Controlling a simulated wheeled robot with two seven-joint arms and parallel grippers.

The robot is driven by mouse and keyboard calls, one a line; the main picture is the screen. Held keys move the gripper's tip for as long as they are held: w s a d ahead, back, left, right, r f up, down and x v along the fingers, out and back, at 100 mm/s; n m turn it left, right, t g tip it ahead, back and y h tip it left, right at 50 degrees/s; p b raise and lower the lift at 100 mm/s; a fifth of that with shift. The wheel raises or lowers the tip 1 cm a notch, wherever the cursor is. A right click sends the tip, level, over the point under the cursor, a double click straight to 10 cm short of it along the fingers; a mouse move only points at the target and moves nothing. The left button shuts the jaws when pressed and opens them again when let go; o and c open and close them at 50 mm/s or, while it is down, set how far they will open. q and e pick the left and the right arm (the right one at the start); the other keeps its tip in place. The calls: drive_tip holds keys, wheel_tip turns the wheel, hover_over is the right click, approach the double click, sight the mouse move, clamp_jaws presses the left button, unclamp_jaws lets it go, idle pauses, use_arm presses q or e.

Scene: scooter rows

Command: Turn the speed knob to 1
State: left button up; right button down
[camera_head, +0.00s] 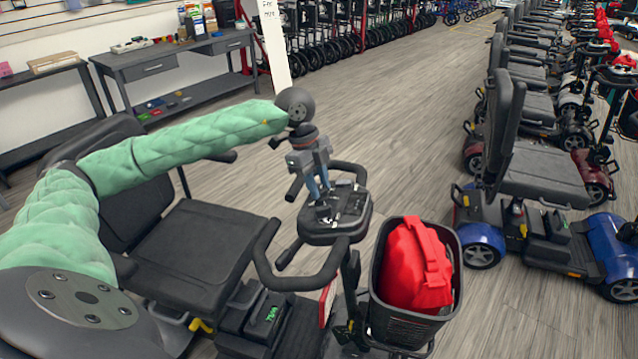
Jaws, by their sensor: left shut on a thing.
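A dark mobility scooter stands in front of me, and its black control panel (338,217) sits on top of the tiller. My left arm, in a green padded sleeve, reaches in from the left. My left gripper (321,198) points down at the panel, with its blue-grey fingers shut on a small dark knob (322,210). The fingers hide most of the knob, and its markings and setting are too small to read. My right gripper is not in view.
The scooter's handlebar (288,283) loops around the panel. A black basket (457,290) with a red bag (415,265) hangs at its front. The scooter's seat (195,250) is left. More scooters (545,180) line the right; the floor aisle (405,130) between is clear.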

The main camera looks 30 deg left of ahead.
use_arm(q)
drive_tip(key=n, duration=0.3)
drive_tip(key=shift+t, duration=0.3)
drive_tip(key=shift+n, duration=0.7)
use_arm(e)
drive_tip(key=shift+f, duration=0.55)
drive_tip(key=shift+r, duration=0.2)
use_arm(q)
drive_tip(key=o, duration=1)
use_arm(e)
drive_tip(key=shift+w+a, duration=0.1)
use_arm(q)
drive_tip(key=b+v, duration=0.1)
drive_tip(key=v, duration=0.6)
drive_tip(key=shift+s+a+r, duration=0.15)
drive_tip(key=shift+a+r, duration=0.05)
drive_tip(key=shift+r, duration=0.15)
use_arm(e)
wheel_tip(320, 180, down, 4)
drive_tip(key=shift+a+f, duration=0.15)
